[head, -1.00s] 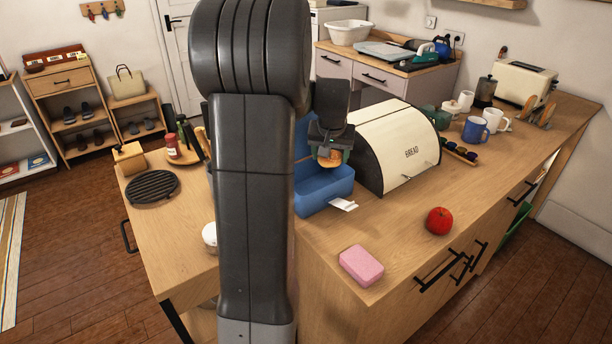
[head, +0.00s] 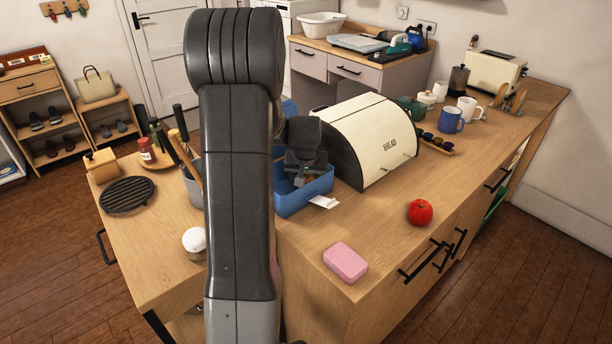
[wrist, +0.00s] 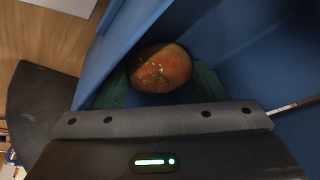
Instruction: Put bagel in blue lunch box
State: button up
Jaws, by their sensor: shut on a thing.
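The blue lunch box (head: 287,200) stands open on the wooden counter, left of the bread bin. My gripper (head: 302,180) is down at the box opening, with its tips inside the walls. In the wrist view, my gripper (wrist: 160,85) is shut on the bagel (wrist: 162,66), a round brown piece with light seeds. The blue walls of the lunch box (wrist: 235,62) surround it there. In the head view the bagel is mostly hidden by my gripper. I cannot tell whether the bagel touches the box floor.
The cream bread bin (head: 378,140) stands close to the right of the box. A white card (head: 324,202) lies at its front corner.

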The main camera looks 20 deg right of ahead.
jog(key=shift+f, duration=0.2)
jog(key=o, duration=0.3)
jog(key=shift+r, duration=0.1)
jog(key=shift+r, duration=0.45)
jog(key=v, duration=1.1)
jog(key=shift+s+r+b, duration=0.2)
jog(key=shift+b, duration=0.2)
